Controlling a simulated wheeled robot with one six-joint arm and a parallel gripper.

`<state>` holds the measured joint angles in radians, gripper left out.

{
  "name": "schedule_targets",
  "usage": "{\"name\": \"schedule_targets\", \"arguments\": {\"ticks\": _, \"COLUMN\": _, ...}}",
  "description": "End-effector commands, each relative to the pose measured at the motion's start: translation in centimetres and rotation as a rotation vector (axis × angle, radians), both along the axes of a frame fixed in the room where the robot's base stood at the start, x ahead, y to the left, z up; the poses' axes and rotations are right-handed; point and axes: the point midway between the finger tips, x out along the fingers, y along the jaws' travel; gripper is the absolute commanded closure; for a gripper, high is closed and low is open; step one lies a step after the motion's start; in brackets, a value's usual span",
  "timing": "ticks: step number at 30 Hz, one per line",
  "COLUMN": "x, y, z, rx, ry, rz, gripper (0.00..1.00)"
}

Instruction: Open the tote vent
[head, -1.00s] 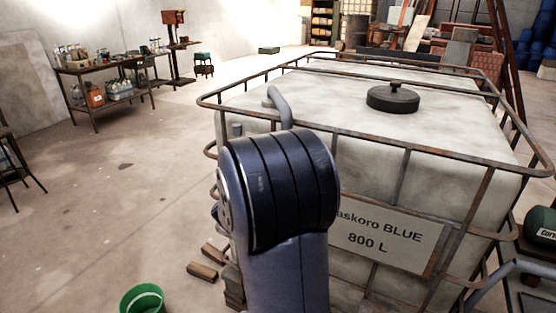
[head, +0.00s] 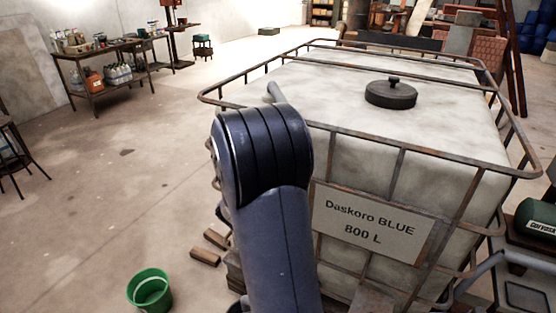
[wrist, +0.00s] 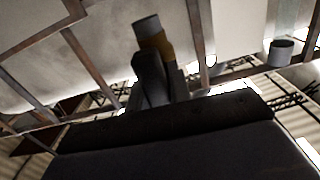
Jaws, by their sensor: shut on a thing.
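The tote is a big pale tank (head: 345,90) in a rusty bar cage, labelled "Daskoro BLUE 800 L" (head: 370,220). A round dark lid (head: 391,93) with a small knob sits on its top. A bent grey pipe (head: 276,93) shows at its left edge, partly behind my arm. My gripper is hidden in the head view. In the wrist view my dark gripper (wrist: 155,70) is shut on a grey cylindrical piece with a brown band (wrist: 148,30), beside the tank wall. I cannot tell whether this piece is the vent.
Cage bars (wrist: 85,60) run close around the gripper in the wrist view. A second grey cylinder (wrist: 281,50) is at its right.

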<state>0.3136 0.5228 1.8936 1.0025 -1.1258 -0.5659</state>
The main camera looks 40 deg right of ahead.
Motion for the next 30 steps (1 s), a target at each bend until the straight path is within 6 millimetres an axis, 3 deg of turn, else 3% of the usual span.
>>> {"name": "schedule_targets", "arguments": {"ticks": 18, "x": -0.03, "y": 0.01, "z": -0.12, "rx": -0.016, "ry": 0.043, "rz": 0.000, "gripper": 1.00}}
{"name": "schedule_targets", "arguments": {"ticks": 19, "x": -0.03, "y": 0.01, "z": -0.12, "rx": -0.016, "ry": 0.043, "rz": 0.000, "gripper": 0.80}}
{"name": "schedule_targets", "arguments": {"ticks": 27, "x": -0.01, "y": 0.01, "z": -0.06, "rx": -0.016, "ry": 0.041, "rz": 0.000, "gripper": 0.59}}
{"name": "schedule_targets", "arguments": {"ticks": 30, "x": -0.01, "y": 0.01, "z": -0.04, "rx": -0.016, "ry": 0.040, "rz": 0.000, "gripper": 0.59}}
